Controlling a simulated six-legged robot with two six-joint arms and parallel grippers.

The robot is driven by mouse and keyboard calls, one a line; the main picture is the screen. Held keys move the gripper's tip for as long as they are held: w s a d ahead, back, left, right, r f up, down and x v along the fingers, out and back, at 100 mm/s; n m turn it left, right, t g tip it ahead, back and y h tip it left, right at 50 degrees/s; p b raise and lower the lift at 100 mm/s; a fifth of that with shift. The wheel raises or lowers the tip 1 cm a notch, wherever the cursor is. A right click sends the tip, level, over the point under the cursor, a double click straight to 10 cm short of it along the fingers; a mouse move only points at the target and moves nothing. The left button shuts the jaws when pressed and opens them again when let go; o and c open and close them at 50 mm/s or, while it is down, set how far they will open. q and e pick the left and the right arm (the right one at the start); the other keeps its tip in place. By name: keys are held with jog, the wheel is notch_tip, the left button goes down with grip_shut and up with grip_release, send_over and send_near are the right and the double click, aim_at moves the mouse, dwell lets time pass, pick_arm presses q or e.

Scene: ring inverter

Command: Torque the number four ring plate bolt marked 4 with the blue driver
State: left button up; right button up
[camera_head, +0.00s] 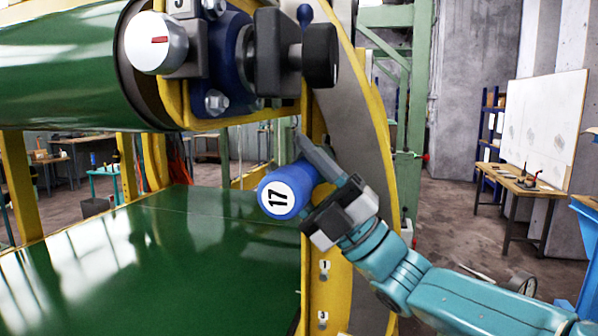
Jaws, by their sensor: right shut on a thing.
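The blue driver (289,187) has a round white end cap marked 17, which faces me. My right gripper (322,178) comes in from the lower right and is shut on the driver, beside the yellow ring plate (350,262). The driver's far end is hidden. Small bolts with number tags sit on the plate below the gripper, one higher (323,268) and one lower (323,318). I cannot make out a bolt marked 4. My left gripper is out of view.
A green cylinder (60,65) and a dark clamp block (275,52) with a black knob sit above the driver. A glossy green surface (150,260) fills the lower left. A wooden table (520,185) stands far right.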

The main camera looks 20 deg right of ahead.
aim_at(305, 175)
jog(key=shift+s+a+b, duration=0.5)
jog(key=shift+s+b, duration=0.2)
jog(key=shift+s, duration=0.1)
jog(key=shift+s+a+b, duration=0.45)
jog(key=shift+s+b, duration=0.2)
jog(key=shift+s, duration=0.1)
jog(key=shift+s+a, duration=0.15)
jog(key=shift+s, duration=0.1)
jog(key=shift+r, duration=0.1)
